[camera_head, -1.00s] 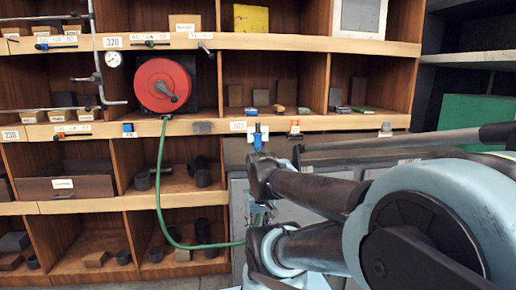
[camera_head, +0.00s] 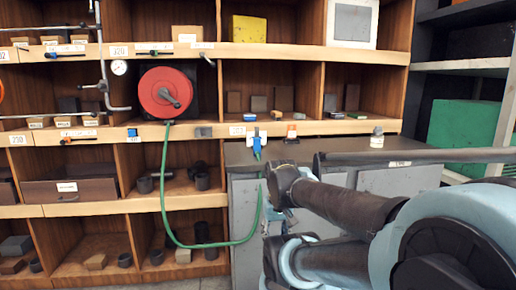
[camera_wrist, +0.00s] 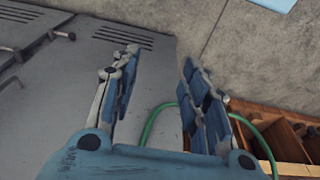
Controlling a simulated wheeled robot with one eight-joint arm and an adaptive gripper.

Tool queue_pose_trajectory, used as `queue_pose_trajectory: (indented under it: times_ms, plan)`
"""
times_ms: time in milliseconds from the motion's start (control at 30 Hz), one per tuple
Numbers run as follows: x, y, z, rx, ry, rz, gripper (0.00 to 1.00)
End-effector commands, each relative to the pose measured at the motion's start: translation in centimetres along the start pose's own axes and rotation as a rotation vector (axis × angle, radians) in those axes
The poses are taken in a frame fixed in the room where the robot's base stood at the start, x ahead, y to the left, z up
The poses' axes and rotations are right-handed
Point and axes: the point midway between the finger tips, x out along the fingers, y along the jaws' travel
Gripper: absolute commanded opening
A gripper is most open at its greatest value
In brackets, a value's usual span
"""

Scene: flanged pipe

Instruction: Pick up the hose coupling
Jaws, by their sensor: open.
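The hose coupling (camera_head: 258,145) appears as a small blue piece in a white holder at the shelf edge in the head view. A green hose (camera_head: 162,190) runs from the red reel (camera_head: 166,91), loops down and rises towards it. Part of the hose shows beyond the fingers in the wrist view (camera_wrist: 150,122). My gripper (camera_wrist: 160,72) is open, with nothing between its blue fingers. The coupling is not clearly visible in the wrist view. In the head view my arm mostly hides the gripper, which is below and right of the coupling.
Wooden shelving (camera_head: 135,205) with several blocks and tools fills the back. A grey cabinet (camera_head: 400,180) stands to its right, under a bottle (camera_head: 377,136). A green box (camera_head: 463,130) is at the right. Concrete floor (camera_wrist: 265,60) shows in the wrist view.

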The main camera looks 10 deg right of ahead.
Motion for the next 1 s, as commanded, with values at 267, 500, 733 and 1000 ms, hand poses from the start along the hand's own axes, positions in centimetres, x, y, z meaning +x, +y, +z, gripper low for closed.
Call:
queue_pose_trajectory:
  times_ms: [267,500,733,1000]
  plan:
    - [-5.6,-0.3,-3.9,0.169,-0.014,-0.013,0.5]
    - [-13.8,-0.2,-11.8,0.479,-0.055,-0.028,0.5]
    - [-20.8,0.2,-19.6,0.776,-0.101,-0.031,0.5]
    - [-27.6,0.9,-28.5,1.124,-0.159,-0.022,0.5]
